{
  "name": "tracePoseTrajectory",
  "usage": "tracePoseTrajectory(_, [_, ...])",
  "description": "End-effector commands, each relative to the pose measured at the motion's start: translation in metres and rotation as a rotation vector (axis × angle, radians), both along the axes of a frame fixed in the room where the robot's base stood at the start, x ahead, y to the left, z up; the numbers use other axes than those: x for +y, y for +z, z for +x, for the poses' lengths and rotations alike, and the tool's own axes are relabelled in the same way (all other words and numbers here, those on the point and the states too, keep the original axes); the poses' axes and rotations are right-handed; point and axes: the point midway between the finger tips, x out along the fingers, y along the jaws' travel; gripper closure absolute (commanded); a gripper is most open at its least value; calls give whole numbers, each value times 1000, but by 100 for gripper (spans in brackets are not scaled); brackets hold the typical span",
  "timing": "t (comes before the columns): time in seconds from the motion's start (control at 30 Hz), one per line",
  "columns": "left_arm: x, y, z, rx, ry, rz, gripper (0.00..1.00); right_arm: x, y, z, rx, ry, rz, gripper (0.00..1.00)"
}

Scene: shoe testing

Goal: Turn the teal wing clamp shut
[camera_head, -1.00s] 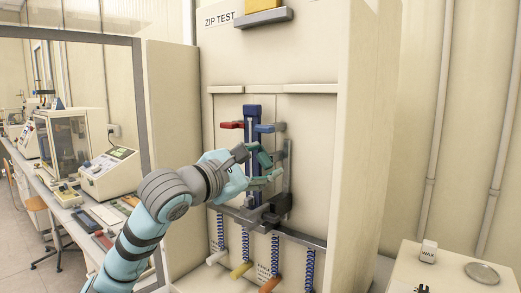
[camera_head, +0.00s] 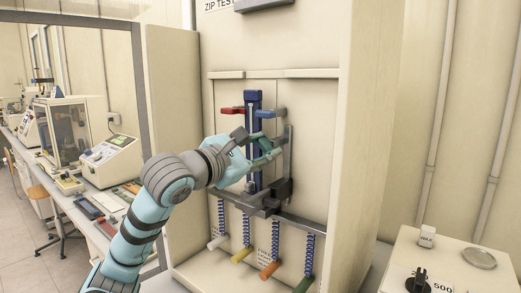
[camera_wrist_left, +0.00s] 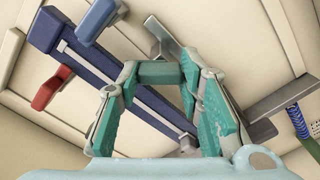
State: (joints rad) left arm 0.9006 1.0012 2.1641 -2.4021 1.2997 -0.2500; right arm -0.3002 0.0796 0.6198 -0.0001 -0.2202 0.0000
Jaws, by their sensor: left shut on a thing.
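The zip test rig has a dark blue upright strip (camera_head: 254,125) with a red wing (camera_head: 232,111) on its left and a blue wing (camera_head: 269,113) on its right. The red wing (camera_wrist_left: 53,88) and blue wing (camera_wrist_left: 100,20) also show in the left wrist view. Below the blue wing, my left gripper (camera_head: 268,149) is shut on the teal wing clamp. In the left wrist view the clamp (camera_wrist_left: 160,72) is a short teal bar lying across between the fingertips. The fingers hide its ends, and its mount is hard to see. My right gripper is not in view.
A grey metal bar (camera_head: 308,233) crosses below the rig, with several coiled blue cords and coloured handles hanging under it. A tall cabinet side (camera_head: 358,150) stands to the right.

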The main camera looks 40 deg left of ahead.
Motion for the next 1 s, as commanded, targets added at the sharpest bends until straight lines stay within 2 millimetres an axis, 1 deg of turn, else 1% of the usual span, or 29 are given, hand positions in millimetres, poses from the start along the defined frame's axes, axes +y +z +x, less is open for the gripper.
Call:
tracePoseTrajectory(0.27, [0,-1,0,-7,1,-179,95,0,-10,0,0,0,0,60])
tracePoseTrajectory(0.7, [0,0,0,-16,1,-555,95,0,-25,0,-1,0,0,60])
tracePoseTrajectory(1.0, [0,0,0,-20,0,-723,95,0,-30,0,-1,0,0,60])
